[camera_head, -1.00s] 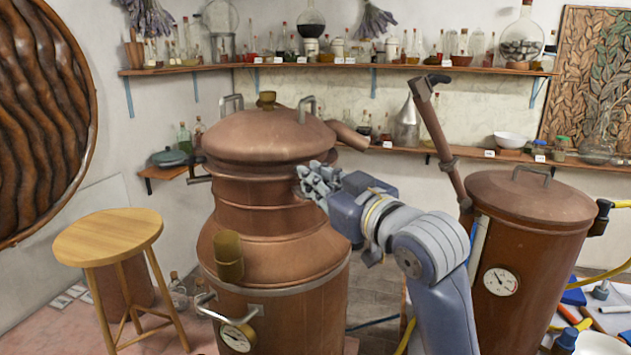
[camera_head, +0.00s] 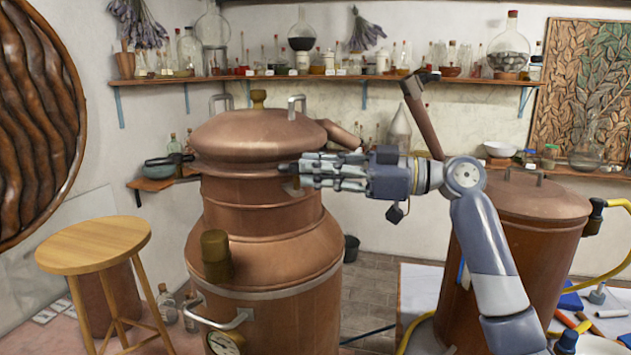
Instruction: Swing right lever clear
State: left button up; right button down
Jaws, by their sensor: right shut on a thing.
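The copper still (camera_head: 262,215) stands in the middle under its domed lid (camera_head: 258,135). My right gripper (camera_head: 296,170) comes in from the right and points left at the front right of the still's collar, just below the lid rim. Its fingers are shut on the right lever, which they almost wholly hide. A dark lever-like piece (camera_head: 178,161) sticks out at the left side of the collar. My left gripper is not in view.
A second copper vessel (camera_head: 515,235) stands at the right, behind my right arm. A wooden stool (camera_head: 92,243) is at the left. A shelf with glassware (camera_head: 330,78) runs along the back wall. Floor (camera_head: 375,285) shows between the vessels.

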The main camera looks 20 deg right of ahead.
jog(key=n+g, duration=0.1)
jog(key=g, duration=0.1)
jog(key=w+n+g+y+p, duration=0.1)
jog(key=n+g, duration=0.1)
jog(key=n+g+y, duration=0.1)
jog(key=n+g, duration=0.1)
jog(key=g, duration=0.1)
jog(key=shift+w+d+r, duration=0.1)
jog(key=shift+w+d, duration=0.15)
jog(key=shift+w, duration=0.05)
jog(key=shift+g+p, duration=0.35)
jog(key=shift+g, duration=0.15)
jog(key=c, duration=1.6)
grip_release()
jog(key=shift+w, duration=0.1)
jog(key=d, duration=0.8)
jog(key=shift+s, duration=0.3)
